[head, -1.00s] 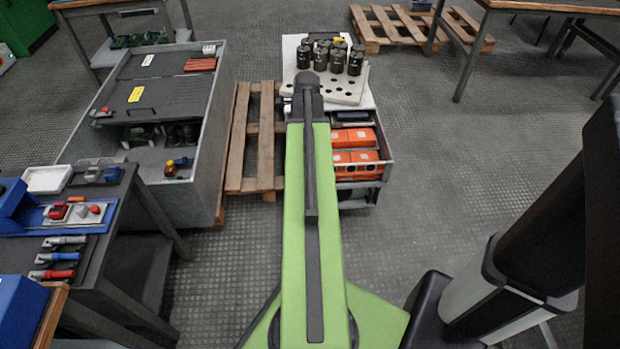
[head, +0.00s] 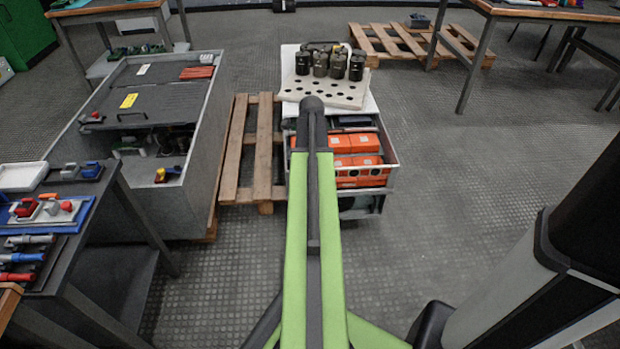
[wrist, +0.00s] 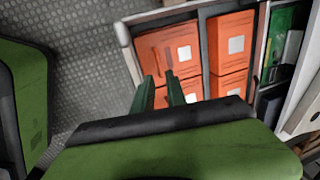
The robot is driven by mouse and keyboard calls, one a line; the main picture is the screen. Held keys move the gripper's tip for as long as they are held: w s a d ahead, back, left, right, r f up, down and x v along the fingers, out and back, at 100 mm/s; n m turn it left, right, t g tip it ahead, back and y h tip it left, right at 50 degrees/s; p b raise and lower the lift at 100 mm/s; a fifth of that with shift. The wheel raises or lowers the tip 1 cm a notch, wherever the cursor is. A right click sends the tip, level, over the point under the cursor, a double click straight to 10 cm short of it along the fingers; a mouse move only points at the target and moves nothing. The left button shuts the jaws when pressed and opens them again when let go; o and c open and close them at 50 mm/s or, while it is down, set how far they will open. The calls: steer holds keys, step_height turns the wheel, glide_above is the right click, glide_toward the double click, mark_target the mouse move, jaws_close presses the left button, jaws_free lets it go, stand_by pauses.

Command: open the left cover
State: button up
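A long grey cabinet (head: 190,190) stands at the left in the head view. Its top carries dark flat cover panels: a nearer one (head: 165,105) with a yellow label and a handle at its near edge, and a farther one (head: 165,71) with a white label. I cannot tell which is the left cover. The near end of the cabinet is uncovered and shows parts inside. My gripper (wrist: 162,82) shows in the wrist view with its two green fingers apart and nothing visibly held. It is over or near orange boxes (wrist: 169,50); in the head view my arm hides it.
A drawer unit (head: 392,155) with orange boxes stands right of the cabinet, with dark cylinders (head: 338,66) on a perforated board (head: 330,92) behind. A wooden pallet (head: 262,150) lies between. A tool table (head: 75,215) is at the near left.

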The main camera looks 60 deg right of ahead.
steer(key=f+b, duration=0.2)
steer(key=f, duration=0.1)
steer(key=f+b, duration=0.1)
steer(key=f, duration=0.1)
steer(key=shift+w+d+f+b, duration=0.15)
steer(key=shift+w+d+b, duration=0.15)
steer(key=shift+d+b, duration=0.1)
steer(key=shift+c, duration=0.4)
jaws_close()
steer(key=shift+w+d, duration=0.1)
stand_by(0.4)
